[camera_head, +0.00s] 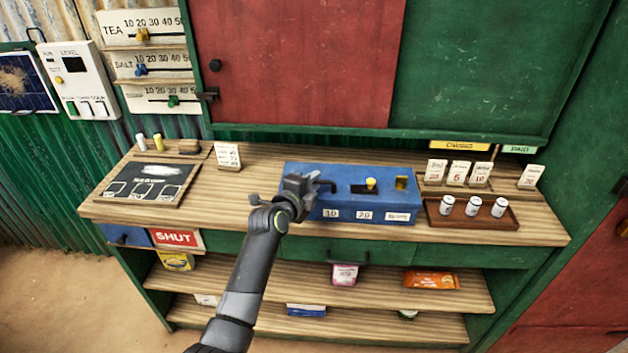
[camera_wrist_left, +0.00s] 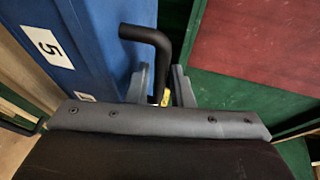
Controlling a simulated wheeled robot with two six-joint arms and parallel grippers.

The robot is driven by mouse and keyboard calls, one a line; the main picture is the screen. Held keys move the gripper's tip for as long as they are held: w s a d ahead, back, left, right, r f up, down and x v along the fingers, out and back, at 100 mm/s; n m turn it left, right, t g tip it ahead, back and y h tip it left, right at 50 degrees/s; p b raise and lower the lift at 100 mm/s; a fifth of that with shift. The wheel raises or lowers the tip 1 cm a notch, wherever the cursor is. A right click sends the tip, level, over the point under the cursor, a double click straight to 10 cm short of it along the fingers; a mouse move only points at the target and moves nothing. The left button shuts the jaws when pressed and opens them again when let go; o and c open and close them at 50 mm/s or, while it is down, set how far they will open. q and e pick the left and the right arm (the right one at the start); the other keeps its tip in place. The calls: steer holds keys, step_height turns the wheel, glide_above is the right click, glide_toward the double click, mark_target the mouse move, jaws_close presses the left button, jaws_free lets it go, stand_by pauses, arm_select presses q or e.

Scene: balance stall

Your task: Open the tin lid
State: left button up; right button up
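A long blue box (camera_head: 350,210), the likeliest tin, sits on the counter with number labels along its front. Its top has dark openings and a yellow knob (camera_head: 370,183). The box also fills the upper left of the left wrist view (camera_wrist_left: 95,40), with a "5" label. A bent black handle (camera_wrist_left: 148,36) shows beside it there. My left gripper (camera_head: 310,183) is at the left end of the box. Its two fingers (camera_wrist_left: 162,87) stand apart on either side of the handle's lower arm, with narrow gaps seeming to show. My right gripper is not in view.
The wooden counter (camera_head: 255,192) holds a chalkboard (camera_head: 148,181) at left and a tray (camera_head: 460,221) with three white canisters at right. Price cards stand behind the tray. Shelves (camera_head: 400,288) below hold packets. Red and green panels rise behind.

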arm_select(q)
steer(key=shift+w+d+f, duration=0.1)
steer(key=shift+w+d, duration=0.1)
steer(key=shift+w, duration=0.25)
jaws_close()
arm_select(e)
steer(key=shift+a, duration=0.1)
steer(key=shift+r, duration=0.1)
